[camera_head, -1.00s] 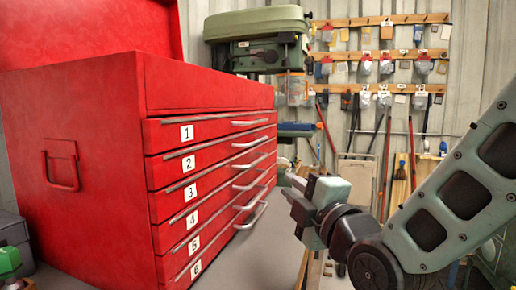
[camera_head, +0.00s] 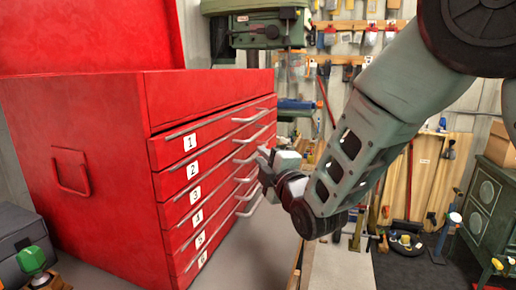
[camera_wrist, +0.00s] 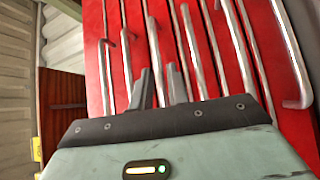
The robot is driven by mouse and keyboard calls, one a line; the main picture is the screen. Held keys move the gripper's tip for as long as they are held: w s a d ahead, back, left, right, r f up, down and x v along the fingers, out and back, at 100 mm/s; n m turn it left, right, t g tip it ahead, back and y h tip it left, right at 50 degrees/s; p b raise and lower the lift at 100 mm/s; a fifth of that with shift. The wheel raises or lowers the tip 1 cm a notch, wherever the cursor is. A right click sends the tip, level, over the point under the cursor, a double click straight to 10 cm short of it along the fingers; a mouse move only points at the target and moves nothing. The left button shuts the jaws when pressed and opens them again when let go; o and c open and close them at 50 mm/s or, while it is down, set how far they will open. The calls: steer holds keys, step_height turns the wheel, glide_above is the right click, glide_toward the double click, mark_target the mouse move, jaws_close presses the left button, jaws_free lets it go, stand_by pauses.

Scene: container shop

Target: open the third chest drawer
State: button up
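The red chest (camera_head: 110,120) stands at left in the head view, its drawers numbered 1 to 6 from the top. The third drawer (camera_head: 215,187) bears the label 3 and looks closed. A silver bar handle (camera_head: 245,158) is on its front. My gripper (camera_head: 266,159) is at the right ends of the middle handles, close to the third. In the wrist view, my gripper (camera_wrist: 161,85) has its two fingers apart, pointing at the red drawer fronts. One silver handle (camera_wrist: 154,50) runs between them in the picture. I cannot tell whether they touch it.
Other handles lie close on both sides of the fingers in the wrist view. A grey case (camera_head: 20,240) and a green-topped object (camera_head: 32,262) sit at lower left. A green cabinet (camera_head: 490,200) stands at far right. The grey bench top (camera_head: 240,262) before the chest is clear.

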steer(key=shift+x, duration=1.65)
jaws_close()
